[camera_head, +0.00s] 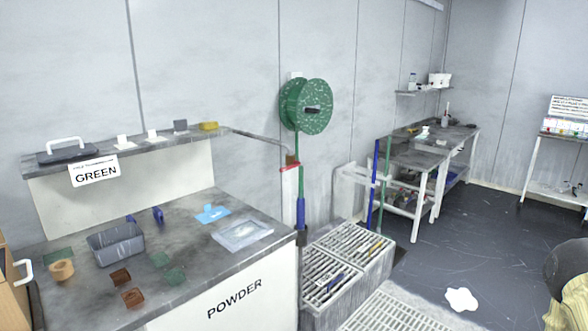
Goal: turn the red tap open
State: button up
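The red tap (290,168) is a small, thin red handle just beyond the back right corner of the powder bench. It sits below a brown fitting (292,159) at the end of a grey pipe (258,138). A green hose (301,180) runs down beside it from the green hose reel (306,106) on the wall. The tap is too small in view to tell how far its handle is turned. My gripper is not in view.
The powder bench (225,278) fills the left front, with a grey tub (115,243) and small pads on top. Pale floor grates (335,262) lie below the tap. A white patch (461,299) lies on the dark floor, which is largely clear at right.

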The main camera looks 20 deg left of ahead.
aim_at(296, 164)
jog(key=k, duration=0.6)
jog(key=u, duration=1.05)
jog(key=i, duration=1.55)
jog(key=z, duration=0.6)
